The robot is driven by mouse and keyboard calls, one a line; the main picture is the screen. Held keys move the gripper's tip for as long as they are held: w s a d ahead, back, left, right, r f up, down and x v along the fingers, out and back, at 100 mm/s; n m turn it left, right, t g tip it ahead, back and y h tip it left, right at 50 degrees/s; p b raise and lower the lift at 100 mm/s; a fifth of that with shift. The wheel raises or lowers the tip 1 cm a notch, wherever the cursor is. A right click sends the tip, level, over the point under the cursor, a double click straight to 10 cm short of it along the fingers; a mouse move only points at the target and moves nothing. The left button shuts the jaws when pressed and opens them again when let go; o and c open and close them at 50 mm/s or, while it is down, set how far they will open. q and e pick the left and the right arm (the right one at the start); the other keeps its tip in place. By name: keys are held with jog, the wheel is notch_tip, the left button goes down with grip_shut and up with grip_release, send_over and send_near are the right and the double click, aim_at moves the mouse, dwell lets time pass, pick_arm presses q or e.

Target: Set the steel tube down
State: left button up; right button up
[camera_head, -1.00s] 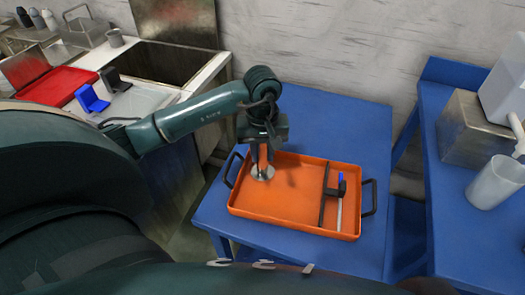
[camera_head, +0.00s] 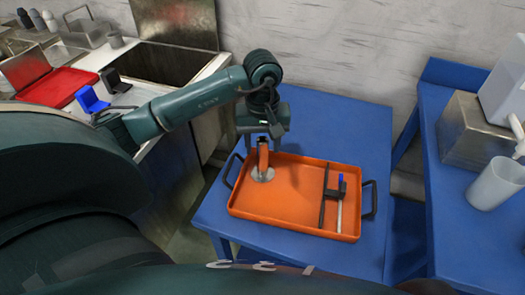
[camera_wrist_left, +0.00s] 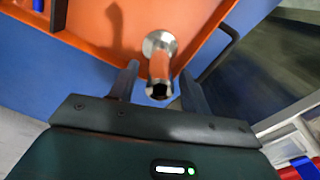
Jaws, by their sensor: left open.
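The steel tube (camera_head: 263,158) stands upright on its round flange in the left part of the orange tray (camera_head: 295,220), its sides reflecting the orange. In the left wrist view the tube (camera_wrist_left: 159,72) is seen from above, its open end toward the camera and its flange on the tray floor. My left gripper (camera_head: 264,140) is above the tube, pointing down. Its two fingers (camera_wrist_left: 158,72) are open, one on each side of the tube in the wrist view, with gaps between. My right gripper is not in view.
The tray has black side handles and sits on a blue table (camera_head: 335,120). A black holder (camera_head: 336,192) with a blue-topped rod is at the tray's right. A sink counter with a red tray (camera_head: 60,86) is at left; a second blue table with a white cup (camera_head: 494,183) at right.

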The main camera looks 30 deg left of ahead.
pick_arm(q)
notch_tip(320, 180, up, 9)
jog(key=shift+f, duration=0.2)
dwell(0.4)
